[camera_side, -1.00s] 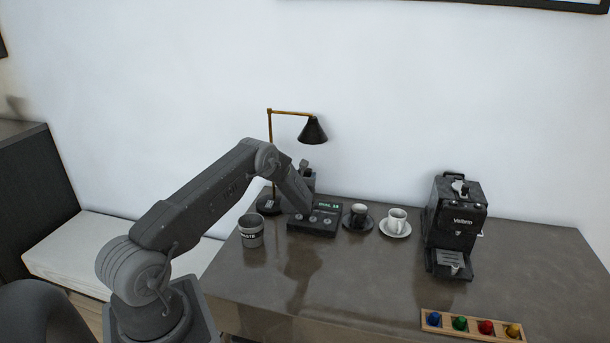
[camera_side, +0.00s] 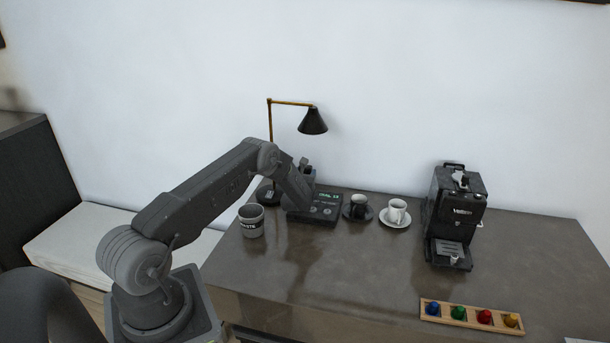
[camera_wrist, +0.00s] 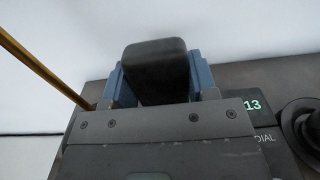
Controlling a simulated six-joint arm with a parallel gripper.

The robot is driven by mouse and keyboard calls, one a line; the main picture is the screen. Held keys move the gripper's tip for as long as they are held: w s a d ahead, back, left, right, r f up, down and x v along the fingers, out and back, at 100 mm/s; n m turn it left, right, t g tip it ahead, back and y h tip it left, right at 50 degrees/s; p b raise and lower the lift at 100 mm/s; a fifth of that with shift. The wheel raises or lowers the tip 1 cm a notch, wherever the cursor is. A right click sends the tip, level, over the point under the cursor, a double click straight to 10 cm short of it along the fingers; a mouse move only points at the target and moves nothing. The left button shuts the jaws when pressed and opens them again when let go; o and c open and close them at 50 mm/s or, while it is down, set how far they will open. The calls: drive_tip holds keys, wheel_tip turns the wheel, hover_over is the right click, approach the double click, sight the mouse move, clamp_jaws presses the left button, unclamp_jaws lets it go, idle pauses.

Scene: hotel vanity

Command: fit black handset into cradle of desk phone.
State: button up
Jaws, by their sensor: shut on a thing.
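The desk phone (camera_side: 325,204) is a dark, sloped unit with a lit green display, near the back of the vanity. It also shows at the right in the wrist view (camera_wrist: 262,118). My gripper (camera_wrist: 155,78) has its blue-grey fingers shut on the black handset (camera_wrist: 160,68), whose rounded end stands up between them. My forearm slopes down over the left part of the phone in the side view, with the wrist close to it. The cradle is hidden behind my gripper, so I cannot tell whether the handset touches it.
A mug (camera_side: 251,222) stands just left of the phone, and a brass lamp (camera_side: 312,122) behind. A dark cup (camera_side: 359,203) and a white cup (camera_side: 397,210) on saucers, then a coffee machine (camera_side: 455,215), stand to the right. A peg board (camera_side: 471,317) lies in front; the middle is clear.

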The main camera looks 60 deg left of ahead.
drive_tip(key=o, duration=1.3)
drive_tip(key=v, duration=1.3)
drive_tip(key=shift+s+d, duration=0.25)
drive_tip(key=shift+d, duration=0.05)
drive_tip(key=shift+r, duration=0.15)
drive_tip(key=s+r+n+g+y, duration=0.35)
drive_tip(key=r+n+g, duration=0.2)
drive_tip(key=r, duration=0.55)
drive_tip(key=s+d+r+n+g+h, duration=0.1)
drive_tip(key=s+d+r+n+g, duration=0.6)
drive_tip(key=r+n, duration=0.35)
drive_tip(key=s+d+r+n+t+h, duration=0.1)
drive_tip(key=s+d+r+n+h, duration=0.1)
drive_tip(key=d, duration=0.7)
drive_tip(key=s+d+r+n+t+h, duration=0.2)
drive_tip(key=s+d+r+n+h, duration=0.1)
drive_tip(key=s+d+n+h, duration=0.2)
drive_tip(key=s+d+r+n+t+h, duration=0.2)
drive_tip(key=s+d+h, duration=0.5)
drive_tip(key=d, duration=0.7)
drive_tip(key=shift+r+n+h, duration=0.45)
drive_tip(key=shift+n+h, duration=0.2)
drive_tip(key=shift+n, duration=0.35)
